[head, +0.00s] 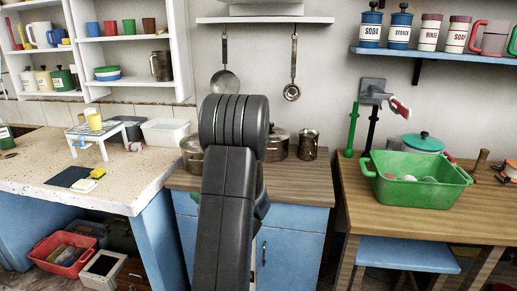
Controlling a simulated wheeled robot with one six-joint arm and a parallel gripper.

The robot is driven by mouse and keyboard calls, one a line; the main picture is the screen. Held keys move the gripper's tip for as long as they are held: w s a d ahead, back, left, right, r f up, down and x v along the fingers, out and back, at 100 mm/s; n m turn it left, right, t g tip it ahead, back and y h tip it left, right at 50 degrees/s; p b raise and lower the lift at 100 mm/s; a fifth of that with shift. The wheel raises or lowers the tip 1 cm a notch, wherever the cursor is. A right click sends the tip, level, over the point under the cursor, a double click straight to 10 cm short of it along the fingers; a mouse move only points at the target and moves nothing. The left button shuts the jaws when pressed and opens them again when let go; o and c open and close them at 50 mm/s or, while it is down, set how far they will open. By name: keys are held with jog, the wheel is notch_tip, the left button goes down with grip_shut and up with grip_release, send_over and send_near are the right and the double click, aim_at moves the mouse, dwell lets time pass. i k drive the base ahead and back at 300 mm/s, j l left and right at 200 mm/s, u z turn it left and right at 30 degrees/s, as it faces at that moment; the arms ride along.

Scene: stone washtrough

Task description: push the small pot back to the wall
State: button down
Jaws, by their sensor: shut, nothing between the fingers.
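Several metal vessels stand at the back of the wooden counter (300,184), close to the wall. A lidded metal pot (278,147) shows just right of my arm, its left side hidden by the arm. Another metal pot (191,153) shows left of my arm, partly covered by it. A small metal jug or mug (308,146) stands at the right. I cannot tell for sure which is the small pot. My dark arm rises across the middle of the view and hides the counter behind it. My gripper and its fingertips are hidden behind the arm links.
A green basin (413,191) with things in it stands on the right table. The stone trough top (60,165) is at the left. The front right of the counter is clear.

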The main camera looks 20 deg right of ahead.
aim_at(276, 152)
jog(key=i+j+z, duration=0.1)
jog(key=z, duration=1.35)
jog(key=i+j, duration=0.15)
jog(key=j, duration=0.25)
jog(key=i+j, duration=0.15)
jog(key=j, duration=0.3)
jog(key=i+j+z, duration=0.1)
jog(key=j, duration=0.3)
jog(key=i+j, duration=0.15)
jog(key=j, duration=0.3)
jog(key=i+j, duration=0.1)
jog(key=j, duration=0.3)
